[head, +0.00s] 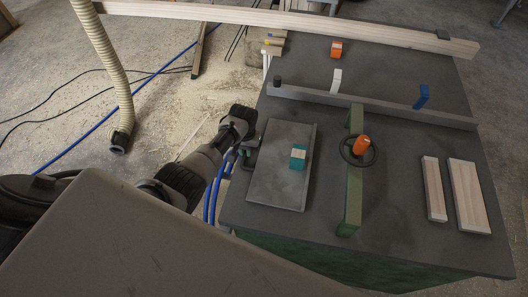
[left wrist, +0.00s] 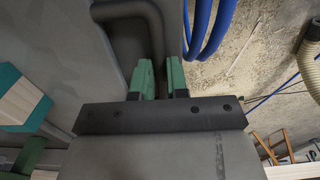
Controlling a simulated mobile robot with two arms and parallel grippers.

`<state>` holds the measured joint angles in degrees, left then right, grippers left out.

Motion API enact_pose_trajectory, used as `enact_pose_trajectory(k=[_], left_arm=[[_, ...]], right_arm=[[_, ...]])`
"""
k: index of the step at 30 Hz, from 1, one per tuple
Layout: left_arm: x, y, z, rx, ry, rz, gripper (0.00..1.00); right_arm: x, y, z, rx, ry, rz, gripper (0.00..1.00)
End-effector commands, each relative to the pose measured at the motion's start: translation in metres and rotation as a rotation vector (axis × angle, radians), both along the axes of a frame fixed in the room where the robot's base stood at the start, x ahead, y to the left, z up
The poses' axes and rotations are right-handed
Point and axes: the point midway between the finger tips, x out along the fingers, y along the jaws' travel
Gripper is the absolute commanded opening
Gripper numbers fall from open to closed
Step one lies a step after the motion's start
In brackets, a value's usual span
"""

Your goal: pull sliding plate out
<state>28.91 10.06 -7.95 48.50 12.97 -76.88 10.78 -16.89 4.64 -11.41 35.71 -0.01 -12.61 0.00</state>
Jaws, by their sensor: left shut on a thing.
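The sliding plate is a grey rectangular slab (head: 268,185) on the left part of the dark machine table (head: 400,230). A small teal and wood-coloured block (head: 298,156) sits on it; a similar block (left wrist: 18,97) shows in the left wrist view. A dark bent handle (left wrist: 128,12) is at the plate's left side. My left gripper (head: 246,158) reaches this side from the left. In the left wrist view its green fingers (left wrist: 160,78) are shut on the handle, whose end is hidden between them. My right gripper is not in view.
Two wooden pieces (head: 467,195) lie farther right. Blue hoses (head: 215,190) hang beside the table's left edge, near my arm. Dusty floor lies left.

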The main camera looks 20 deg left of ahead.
Motion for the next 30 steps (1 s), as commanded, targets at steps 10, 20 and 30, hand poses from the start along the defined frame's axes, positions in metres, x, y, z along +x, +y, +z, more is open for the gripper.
enact_pose_trajectory(k=[10,20,30], left_arm=[[-0.006,0.03,0.0,0.002,0.0,-0.007,0.0],[-0.006,0.031,-0.001,0.002,-0.002,-0.009,0.0],[-0.006,0.031,0.0,0.0,-0.002,-0.005,0.4]], right_arm=[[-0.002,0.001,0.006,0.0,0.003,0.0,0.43],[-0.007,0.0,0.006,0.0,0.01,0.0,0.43],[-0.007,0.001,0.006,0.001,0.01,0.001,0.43]])
